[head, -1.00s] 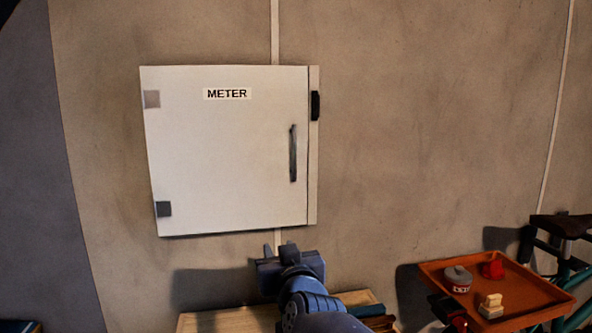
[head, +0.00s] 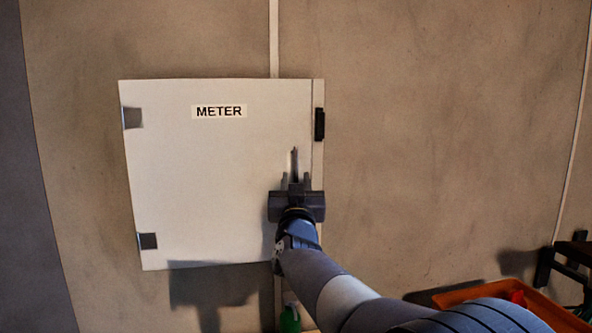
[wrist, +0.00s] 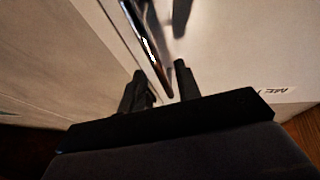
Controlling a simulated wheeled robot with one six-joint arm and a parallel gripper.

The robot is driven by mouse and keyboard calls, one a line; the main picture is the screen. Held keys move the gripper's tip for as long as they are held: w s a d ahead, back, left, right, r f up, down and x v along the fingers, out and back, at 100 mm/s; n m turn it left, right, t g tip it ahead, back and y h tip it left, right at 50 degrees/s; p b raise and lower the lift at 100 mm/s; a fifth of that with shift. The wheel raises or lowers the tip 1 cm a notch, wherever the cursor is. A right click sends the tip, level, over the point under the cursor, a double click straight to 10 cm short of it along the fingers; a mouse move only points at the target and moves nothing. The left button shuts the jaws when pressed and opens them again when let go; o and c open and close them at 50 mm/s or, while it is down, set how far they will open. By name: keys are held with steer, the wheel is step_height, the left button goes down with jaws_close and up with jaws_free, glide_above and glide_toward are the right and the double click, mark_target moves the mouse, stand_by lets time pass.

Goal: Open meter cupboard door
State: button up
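The white meter cupboard door (head: 190,190) is on the wall, marked METER, and looks shut. In the wrist view the handle (wrist: 150,48) runs down between the open fingers of my gripper (wrist: 160,78). I cannot tell whether either finger touches it.
Two grey hinges (head: 148,241) are on the door's left edge. A black catch (head: 319,124) is on the frame at the right. An orange tray (head: 545,307) is at lower right, partly hidden by my arm. A green bottle (head: 290,320) is below the cupboard. The wall right of the cupboard is clear.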

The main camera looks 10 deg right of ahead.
steer(key=shift+x, duration=1.3)
steer(key=shift+c, duration=0.2)
jaws_close()
steer(key=shift+s, duration=0.1)
